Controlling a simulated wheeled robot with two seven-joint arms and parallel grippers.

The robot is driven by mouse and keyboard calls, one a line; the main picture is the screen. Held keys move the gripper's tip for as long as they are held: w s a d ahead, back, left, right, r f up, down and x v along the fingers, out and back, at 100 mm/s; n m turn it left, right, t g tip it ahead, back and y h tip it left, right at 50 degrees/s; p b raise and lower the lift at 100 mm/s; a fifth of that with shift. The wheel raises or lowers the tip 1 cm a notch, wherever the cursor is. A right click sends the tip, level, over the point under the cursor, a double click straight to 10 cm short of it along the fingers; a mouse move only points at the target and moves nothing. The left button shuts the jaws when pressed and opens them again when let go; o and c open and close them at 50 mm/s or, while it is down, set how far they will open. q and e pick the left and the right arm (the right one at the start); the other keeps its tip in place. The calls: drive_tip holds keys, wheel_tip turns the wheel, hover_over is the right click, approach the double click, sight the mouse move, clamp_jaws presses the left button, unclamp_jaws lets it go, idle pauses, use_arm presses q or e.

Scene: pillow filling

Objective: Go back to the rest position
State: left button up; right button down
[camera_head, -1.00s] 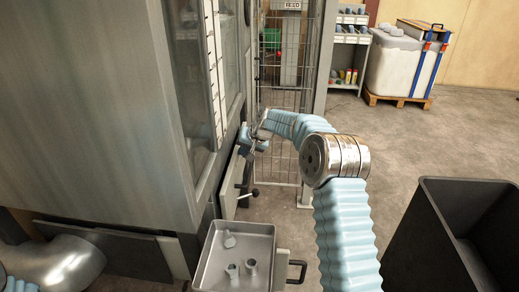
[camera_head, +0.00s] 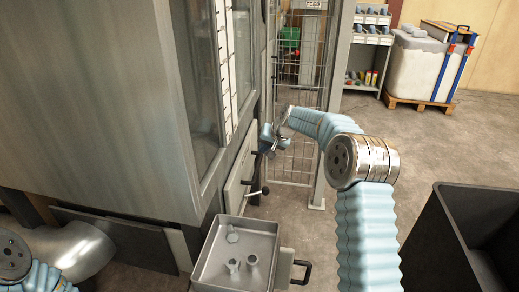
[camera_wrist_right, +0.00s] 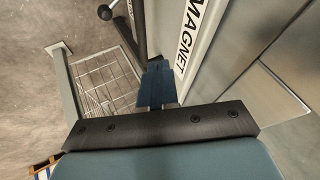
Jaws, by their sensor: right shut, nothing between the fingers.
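My right gripper (camera_head: 270,141) is in front of the side of the large grey machine (camera_head: 120,110), near its levers, and looks small from the head. In the right wrist view its two blue-grey fingers (camera_wrist_right: 157,88) are together with nothing between them. My right arm stretches forward and bends at a metal joint (camera_head: 362,160). Part of my left arm (camera_head: 15,262) shows at the lower left edge; its gripper is outside the frame.
A lever with a black knob (camera_head: 265,190) stands below my right gripper. A metal tray (camera_head: 205,272) holds several grey parts. A black bin (camera_head: 440,245) is at the right. A wire mesh fence (camera_head: 297,90) stands behind. Open floor (camera_head: 400,125) lies beyond my right arm.

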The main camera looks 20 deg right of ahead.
drive_tip(key=v, duration=0.9)
drive_tip(key=shift+a+b, duration=0.2)
drive_tip(key=shift+b, duration=0.15)
